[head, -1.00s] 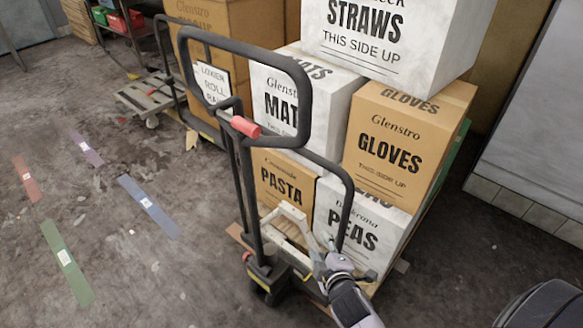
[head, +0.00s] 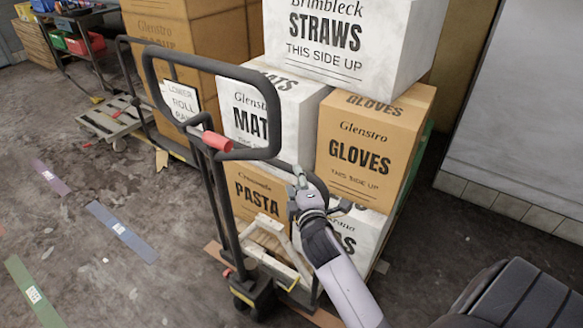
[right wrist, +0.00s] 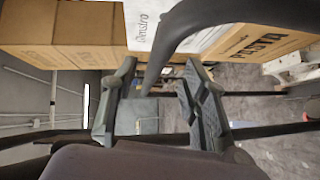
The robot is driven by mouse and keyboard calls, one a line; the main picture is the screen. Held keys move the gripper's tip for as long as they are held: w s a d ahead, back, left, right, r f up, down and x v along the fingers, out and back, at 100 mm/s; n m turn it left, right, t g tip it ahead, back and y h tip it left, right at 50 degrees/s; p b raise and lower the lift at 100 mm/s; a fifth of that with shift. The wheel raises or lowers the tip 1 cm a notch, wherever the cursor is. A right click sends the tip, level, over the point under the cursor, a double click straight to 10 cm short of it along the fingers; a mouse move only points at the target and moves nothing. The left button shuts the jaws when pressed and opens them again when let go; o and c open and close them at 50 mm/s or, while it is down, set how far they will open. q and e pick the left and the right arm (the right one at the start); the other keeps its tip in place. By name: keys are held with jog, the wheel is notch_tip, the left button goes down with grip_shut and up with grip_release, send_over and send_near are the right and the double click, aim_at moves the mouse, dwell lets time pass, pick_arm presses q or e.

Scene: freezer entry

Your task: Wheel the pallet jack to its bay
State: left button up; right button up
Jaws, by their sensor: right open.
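The pallet jack stands left of stacked boxes in the head view, with a black looped handle (head: 215,67) and a red grip (head: 217,141). A lower black hoop rises beside its mast, in front of the boxes. My right gripper (head: 297,180) is at the top of this hoop, right of the handle loop. In the right wrist view its fingers (right wrist: 158,70) are apart, and a curved black tube (right wrist: 185,33) runs across the gap. I cannot tell whether they touch it. My left gripper is not in view. Which floor area is the bay is unclear.
Boxes marked STRAWS (head: 335,40), GLOVES (head: 365,155) and PASTA (head: 252,188) are stacked behind the jack. Another cart (head: 118,118) stands at the back left. Blue (head: 121,231) and green (head: 33,292) tape strips mark the open floor at left. A pale wall is at right.

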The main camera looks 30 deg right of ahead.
aim_at(293, 174)
jog(key=x, duration=0.6)
jog(key=shift+w+d, duration=0.1)
jog(key=shift+w, duration=0.2)
grip_shut()
jog(key=shift+f, duration=0.1)
dwell(0.4)
